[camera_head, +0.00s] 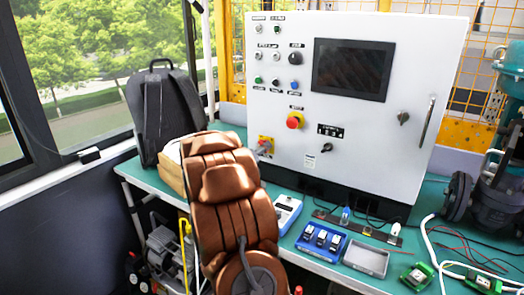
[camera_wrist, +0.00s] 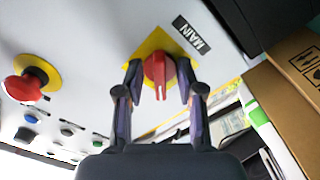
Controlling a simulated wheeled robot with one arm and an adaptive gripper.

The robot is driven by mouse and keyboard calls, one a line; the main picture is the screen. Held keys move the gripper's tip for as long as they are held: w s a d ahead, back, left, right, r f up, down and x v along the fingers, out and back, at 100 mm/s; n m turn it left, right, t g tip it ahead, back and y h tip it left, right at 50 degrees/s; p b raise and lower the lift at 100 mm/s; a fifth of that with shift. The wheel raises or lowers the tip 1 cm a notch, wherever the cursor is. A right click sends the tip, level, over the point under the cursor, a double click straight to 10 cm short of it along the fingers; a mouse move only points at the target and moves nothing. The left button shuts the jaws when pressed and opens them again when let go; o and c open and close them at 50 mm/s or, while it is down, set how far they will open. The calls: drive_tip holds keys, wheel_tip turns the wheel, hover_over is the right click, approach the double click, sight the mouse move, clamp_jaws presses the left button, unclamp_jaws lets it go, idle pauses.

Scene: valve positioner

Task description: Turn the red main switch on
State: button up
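The red main switch (camera_wrist: 158,70) is a rotary knob on a yellow plate, beside a black label reading MAIN (camera_wrist: 192,35). The label is upside down in the wrist view. The knob's handle points down in that picture. My gripper (camera_wrist: 160,78) is open, with one dark finger on each side of the knob. A narrow gap shows at the fingertips, so I cannot see firm contact. In the head view the yellow plate (camera_head: 267,140) is at the lower left of the white cabinet (camera_head: 420,80), and the knob is mostly hidden there.
A red emergency stop (camera_head: 295,120) on yellow sits right of the switch; it also shows in the wrist view (camera_wrist: 24,87). Small buttons and a dark screen (camera_head: 352,68) are above. A cardboard box (camera_head: 172,172) and black backpack (camera_head: 163,110) stand close left. The green table (camera_head: 300,238) holds several parts.

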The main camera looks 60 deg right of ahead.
clamp_jaws()
idle(0.3)
idle(0.4)
drive_tip(key=m+b, duration=0.3)
drive_tip(key=m, duration=0.3)
drive_tip(key=m+b, duration=0.2)
drive_tip(key=m, duration=0.4)
drive_tip(key=m+b, duration=0.3)
drive_tip(key=m, duration=0.2)
drive_tip(key=shift+w+f+m+b, duration=0.1)
drive_tip(key=shift+w+m+b, duration=0.2)
drive_tip(key=shift+w+m, duration=0.1)
idle(0.4)
